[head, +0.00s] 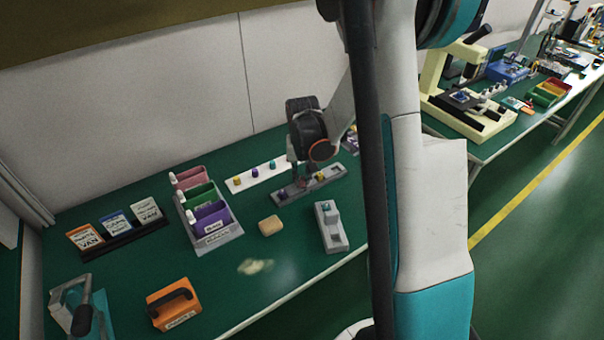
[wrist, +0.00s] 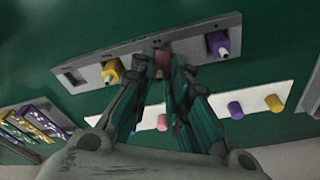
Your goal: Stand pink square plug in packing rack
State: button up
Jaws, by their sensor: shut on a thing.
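My gripper (wrist: 163,78) is shut on the pink square plug (wrist: 162,62), seen between the fingertips in the wrist view. The plug is at the grey packing rack (wrist: 125,60), between a yellow plug (wrist: 112,72) and a purple plug (wrist: 219,42); I cannot tell whether its end is inside a slot. An empty square slot (wrist: 72,78) shows near the rack's left end. In the head view my gripper (head: 302,182) is over the middle of the rack (head: 333,179), and the plug is hard to make out.
A white strip (head: 246,182) with small coloured plugs lies behind the rack; another pink piece (wrist: 163,122) shows on it. A grey fixture (head: 332,235) and a tan block (head: 270,225) stand in front. A sorter with coloured dividers (head: 218,239) is left.

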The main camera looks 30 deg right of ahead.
jog(key=shift+f+b, duration=0.35)
jog(key=shift+f, duration=0.05)
jog(key=shift+r, duration=0.2)
jog(key=shift+r, duration=0.25)
jog(key=shift+a, duration=0.1)
dwell(1.8)
jog(key=shift+f+b, duration=0.4)
jog(key=shift+r, duration=0.1)
